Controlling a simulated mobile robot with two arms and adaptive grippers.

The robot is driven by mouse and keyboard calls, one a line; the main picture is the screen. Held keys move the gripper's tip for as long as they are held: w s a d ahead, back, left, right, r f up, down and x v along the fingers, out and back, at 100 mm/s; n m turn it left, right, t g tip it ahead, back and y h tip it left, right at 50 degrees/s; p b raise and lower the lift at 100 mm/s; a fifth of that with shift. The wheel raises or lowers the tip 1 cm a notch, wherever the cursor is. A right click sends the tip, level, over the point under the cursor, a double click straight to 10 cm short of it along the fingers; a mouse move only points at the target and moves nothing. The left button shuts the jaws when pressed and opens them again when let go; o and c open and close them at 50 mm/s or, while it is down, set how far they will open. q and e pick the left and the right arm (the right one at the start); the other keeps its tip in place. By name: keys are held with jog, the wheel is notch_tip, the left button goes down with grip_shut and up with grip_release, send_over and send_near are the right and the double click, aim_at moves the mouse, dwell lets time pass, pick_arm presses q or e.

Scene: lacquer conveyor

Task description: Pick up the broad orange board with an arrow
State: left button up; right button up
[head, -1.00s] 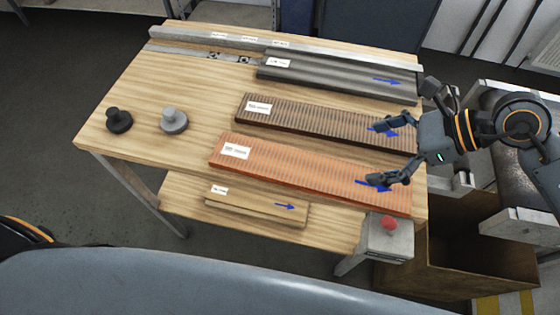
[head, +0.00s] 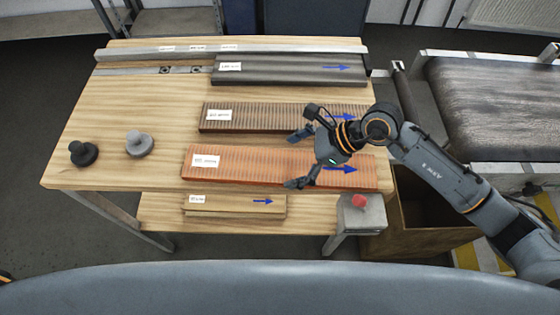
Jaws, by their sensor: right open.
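The broad orange board (head: 255,168) lies flat on the wooden table, with a white label at its left end and a blue arrow pointing right near its right end. My right gripper (head: 293,160) is open and empty, its fingers pointing left. It is over the board's right half, with one finger toward the brown board behind and the other over the orange board's front part. Its palm hides some of the orange board. I cannot tell how high above the board it is. My left gripper is not in view.
A brown ribbed board (head: 258,118) and a dark grey board (head: 285,70) lie behind. A small tan board (head: 235,205) is on the lower shelf. Two knobs, black (head: 83,153) and grey (head: 139,144), stand left. A red button (head: 359,201), a brown bin (head: 430,215) and a conveyor (head: 490,110) are right.

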jog(key=shift+x, duration=1.15)
jog(key=c, duration=1.5)
jog(key=shift+o, duration=0.2)
jog(key=shift+r, duration=0.15)
jog(key=shift+r, duration=0.15)
